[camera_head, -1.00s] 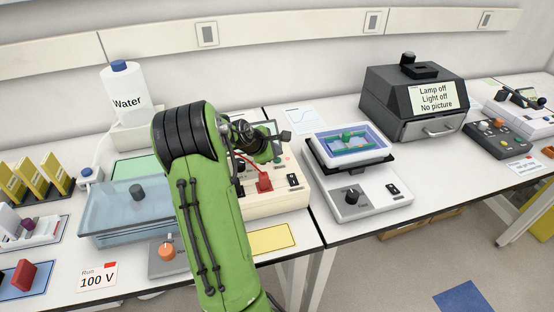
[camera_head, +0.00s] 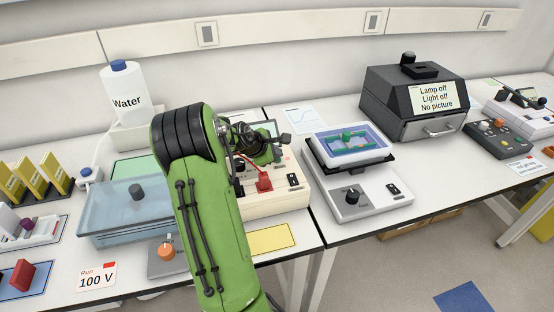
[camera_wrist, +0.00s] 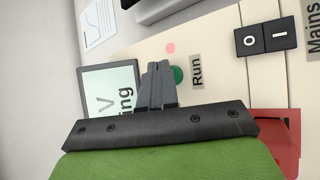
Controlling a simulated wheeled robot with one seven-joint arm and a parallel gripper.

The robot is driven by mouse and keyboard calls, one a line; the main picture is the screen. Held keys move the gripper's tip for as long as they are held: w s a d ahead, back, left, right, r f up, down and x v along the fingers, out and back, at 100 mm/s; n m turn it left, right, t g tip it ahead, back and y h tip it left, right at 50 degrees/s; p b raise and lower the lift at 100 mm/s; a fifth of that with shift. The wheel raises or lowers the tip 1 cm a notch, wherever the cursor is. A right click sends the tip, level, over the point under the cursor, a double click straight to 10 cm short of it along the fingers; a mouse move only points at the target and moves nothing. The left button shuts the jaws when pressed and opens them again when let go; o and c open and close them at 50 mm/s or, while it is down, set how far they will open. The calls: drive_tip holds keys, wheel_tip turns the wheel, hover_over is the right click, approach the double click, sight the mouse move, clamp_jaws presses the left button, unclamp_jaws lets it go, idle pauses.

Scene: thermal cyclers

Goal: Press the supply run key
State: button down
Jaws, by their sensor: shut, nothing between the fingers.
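The supply is a cream box (camera_head: 275,204), partly hidden behind my green arm in the head view. In the wrist view its green round run key (camera_wrist: 178,75) sits beside the printed label "Run" (camera_wrist: 196,71). My gripper (camera_wrist: 158,68) is shut and empty, its grey fingertips pointing at the panel and overlapping the left edge of the key in the picture. I cannot tell whether they touch it. The fingertips are not clear in the head view.
A screen (camera_wrist: 108,82) is left of the fingers, and a pink round spot (camera_wrist: 170,48) is above the key. The black mains switch (camera_wrist: 265,37) and a red part (camera_wrist: 278,135) are to the right. A blue-lidded tank (camera_head: 125,210) stands left of the supply.

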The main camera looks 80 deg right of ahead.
drive_tip(key=shift+f, duration=0.35)
drive_tip(key=shift+r, duration=0.1)
idle(0.4)
drive_tip(key=shift+r+p, duration=0.6)
drive_tip(key=shift+r, duration=0.15)
wheel_tip(320, 180, up, 5)
drive_tip(key=p, duration=0.4)
drive_tip(key=shift+r+p, duration=0.15)
drive_tip(key=shift+p, duration=0.15)
idle(0.4)
